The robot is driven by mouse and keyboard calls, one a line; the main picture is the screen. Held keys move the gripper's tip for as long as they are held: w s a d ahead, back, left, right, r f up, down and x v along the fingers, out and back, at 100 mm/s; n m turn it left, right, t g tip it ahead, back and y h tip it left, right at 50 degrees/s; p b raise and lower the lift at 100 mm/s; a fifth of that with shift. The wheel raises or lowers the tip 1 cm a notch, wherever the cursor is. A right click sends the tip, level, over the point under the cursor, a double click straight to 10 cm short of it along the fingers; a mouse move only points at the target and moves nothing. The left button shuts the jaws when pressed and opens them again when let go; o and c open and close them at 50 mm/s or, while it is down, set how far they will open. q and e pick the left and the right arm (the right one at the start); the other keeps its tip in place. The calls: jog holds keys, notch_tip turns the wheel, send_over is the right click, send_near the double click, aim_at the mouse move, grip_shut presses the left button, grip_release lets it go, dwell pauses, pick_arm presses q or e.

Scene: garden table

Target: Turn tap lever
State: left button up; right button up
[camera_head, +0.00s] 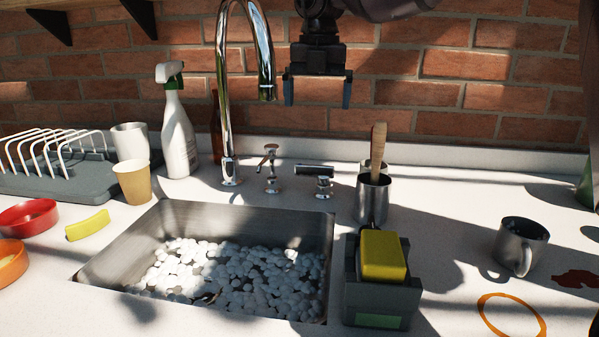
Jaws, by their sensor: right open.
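The chrome tap has a tall curved spout (223,100) behind the sink. To the right of the spout stand two chrome lever handles on the counter: a left tap lever (270,172) and a right tap lever (318,172), whose bar lies roughly level. My right gripper (318,92) hangs from the top of the view, pointing down, above and behind the right lever. Its two blue-tipped fingers are wide apart with nothing between them. It touches neither lever. My left gripper is not in view.
The sink (205,215) holds white foam. A metal cup with a wooden-handled tool (372,195) stands right of the levers. A grey caddy (382,300) holds a yellow sponge (383,255). A spray bottle (177,130) and dark bottle stand left of the spout. The brick wall (440,95) is behind.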

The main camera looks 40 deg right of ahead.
aim_at(314, 174)
notch_tip(314, 174, down, 14)
jog(key=shift+w+r+b, duration=0.1)
jog(key=shift+w+b, duration=0.05)
jog(key=shift+b, duration=0.95)
jog(key=c, duration=0.6)
jog(key=shift+c, duration=0.2)
